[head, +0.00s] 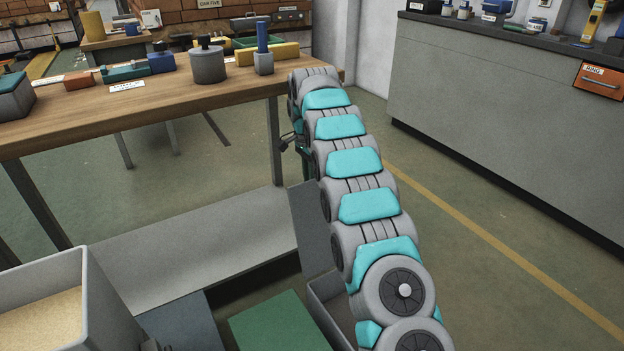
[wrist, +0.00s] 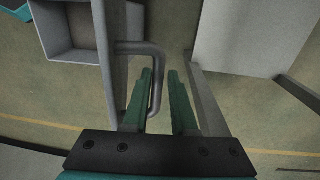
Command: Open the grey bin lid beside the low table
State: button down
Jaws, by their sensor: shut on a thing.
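The grey lid (head: 312,225) stands raised, roughly upright, at the edge of the grey bin (head: 328,308), which is partly hidden by my arm. In the wrist view the lid (wrist: 110,62) shows nearly edge-on, with the open bin (wrist: 75,52) to its left. A bent grey handle (wrist: 155,60) sticks out from the lid. My gripper (wrist: 160,72) is shut on this handle, which passes between its green fingers. In the head view the gripper is mostly hidden behind my arm, near the right end of the wooden table (head: 205,88).
A low grey slab (head: 200,250) lies left of the lid. A green panel (head: 280,325) and an open grey container (head: 95,300) are in front. A grey counter (head: 500,110) stands at the right. The floor (head: 480,240) between is clear.

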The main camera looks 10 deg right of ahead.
jog(key=shift+w+a+f, duration=0.1)
jog(key=shift+w+a, duration=0.05)
jog(key=shift+w, duration=0.25)
jog(key=c, duration=0.8)
grip_release()
jog(key=shift+w+f, duration=0.15)
jog(key=shift+c, duration=0.2)
jog(key=shift+s, duration=0.2)
